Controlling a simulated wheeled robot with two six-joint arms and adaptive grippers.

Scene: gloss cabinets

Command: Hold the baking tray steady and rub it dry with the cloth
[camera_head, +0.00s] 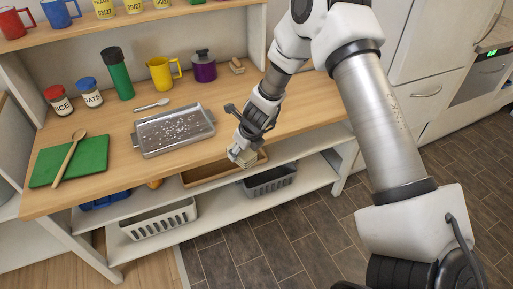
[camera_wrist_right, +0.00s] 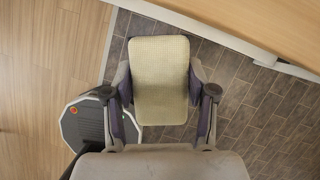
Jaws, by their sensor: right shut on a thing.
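The metal baking tray (camera_head: 148,146) lies on the wooden worktop, with white specks or drops over its inside. My right gripper (camera_head: 243,154) is to the right of the tray, near the worktop's front edge and apart from the tray. It is shut on a pale, cream cloth (camera_head: 246,160). In the right wrist view the cloth (camera_wrist_right: 160,80) shows as a folded, waffle-textured pad between the two fingers of my right gripper (camera_wrist_right: 163,105). My left gripper is not in view.
Left of the tray are a green board (camera_head: 88,158) with a wooden spoon (camera_head: 69,157). Behind it are a metal spoon (camera_head: 151,104), green bottle (camera_head: 118,76), yellow jug (camera_head: 161,73) and purple pot (camera_head: 204,66). Baskets (camera_head: 160,220) stand on the shelf below. Worktop right of the tray is clear.

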